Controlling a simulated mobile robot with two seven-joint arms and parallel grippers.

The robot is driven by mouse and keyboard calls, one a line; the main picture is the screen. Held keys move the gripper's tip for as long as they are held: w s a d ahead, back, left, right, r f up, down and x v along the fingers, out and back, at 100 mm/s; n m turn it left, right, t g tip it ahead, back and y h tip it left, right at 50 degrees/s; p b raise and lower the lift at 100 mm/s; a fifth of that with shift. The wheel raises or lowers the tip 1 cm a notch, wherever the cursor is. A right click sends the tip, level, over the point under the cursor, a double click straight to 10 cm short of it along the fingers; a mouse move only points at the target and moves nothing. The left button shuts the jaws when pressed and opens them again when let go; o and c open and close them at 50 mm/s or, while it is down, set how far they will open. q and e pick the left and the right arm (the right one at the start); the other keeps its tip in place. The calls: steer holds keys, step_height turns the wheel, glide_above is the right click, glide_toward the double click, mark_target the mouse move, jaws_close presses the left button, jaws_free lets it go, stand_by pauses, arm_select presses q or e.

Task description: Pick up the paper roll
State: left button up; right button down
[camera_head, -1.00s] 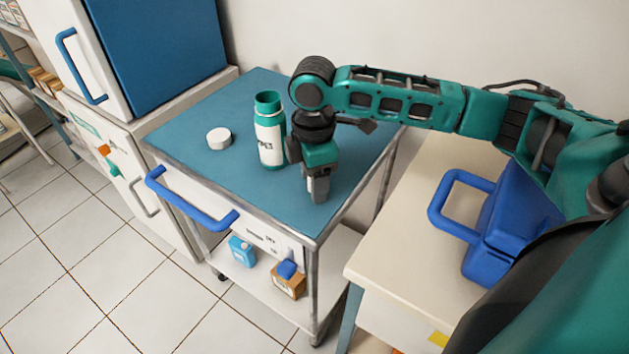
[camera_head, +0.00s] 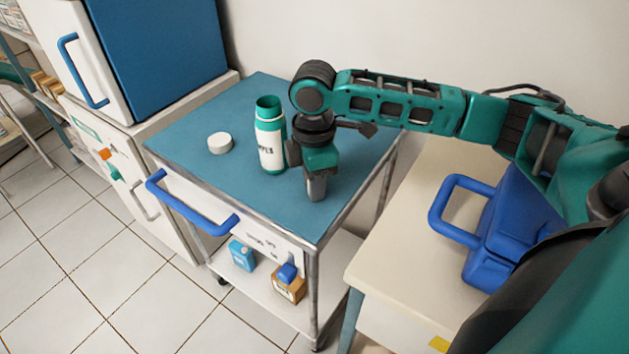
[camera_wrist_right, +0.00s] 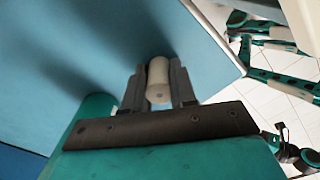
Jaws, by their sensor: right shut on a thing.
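The paper roll (camera_wrist_right: 158,78) shows in the right wrist view as a small off-white cylinder between the two dark fingers of my right gripper (camera_wrist_right: 158,88). The fingers are shut on its sides, low over the blue cart top. In the head view my right gripper (camera_head: 316,190) points down at the right part of the cart top, and the roll is hidden there behind the gripper. I cannot tell whether the roll still touches the surface. My left gripper is not in view.
A green and white bottle (camera_head: 270,140) stands just left of my right gripper on the cart (camera_head: 210,120). A white round lid (camera_head: 220,142) lies further left. A blue case (camera_head: 510,225) sits on the cream table (camera_head: 400,240) to the right. The cart's front left is clear.

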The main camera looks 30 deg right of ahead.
steer(key=shift+r, duration=0.55)
arm_select(q)
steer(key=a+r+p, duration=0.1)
steer(key=p, duration=0.1)
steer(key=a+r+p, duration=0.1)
steer(key=p, duration=0.2)
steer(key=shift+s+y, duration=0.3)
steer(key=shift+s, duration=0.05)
arm_select(e)
step_height(320, 180, up, 19)
steer(key=shift+f, duration=0.1)
